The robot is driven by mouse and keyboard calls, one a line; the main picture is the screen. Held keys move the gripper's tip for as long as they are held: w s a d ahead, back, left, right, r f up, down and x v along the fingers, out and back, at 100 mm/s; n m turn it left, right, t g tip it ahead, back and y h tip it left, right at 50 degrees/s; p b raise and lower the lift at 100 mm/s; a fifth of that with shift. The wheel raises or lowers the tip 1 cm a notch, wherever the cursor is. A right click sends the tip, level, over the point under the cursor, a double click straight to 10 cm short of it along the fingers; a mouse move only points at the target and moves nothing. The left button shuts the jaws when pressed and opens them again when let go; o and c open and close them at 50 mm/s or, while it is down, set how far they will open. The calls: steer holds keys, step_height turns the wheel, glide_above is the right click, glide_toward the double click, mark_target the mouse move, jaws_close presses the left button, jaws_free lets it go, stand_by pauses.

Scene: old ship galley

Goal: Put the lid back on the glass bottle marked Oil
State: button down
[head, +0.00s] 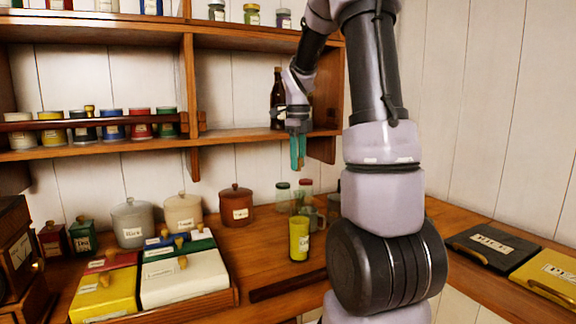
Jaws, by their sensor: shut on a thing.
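A yellow glass container (299,239) with a pale label stands upright on the counter, right of the lidded boxes. Its label is too small to read, and I see no lid on top of it. My gripper (298,164), with teal fingers pointing down, hangs in front of the shelf, well above the container and apart from it. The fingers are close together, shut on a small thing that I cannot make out. No loose lid shows on the counter. A dark brown bottle (277,92) stands on the shelf behind my gripper, partly hidden.
Glass jars with a green lid (283,186) and a red lid (305,183) stand behind the container. A brown canister (236,207) is at the back. Lidded boxes (185,277) fill the left front. The shelf edge (240,137) is close to my gripper.

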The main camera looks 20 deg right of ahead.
steer(key=shift+s+d+r+m, duration=0.2)
steer(key=shift+s+m, duration=0.15)
steer(key=shift+m, duration=0.45)
steer(key=shift+f, duration=3.15)
steer(key=shift+f, duration=0.15)
jaws_free()
steer(key=shift+r, duration=3.5)
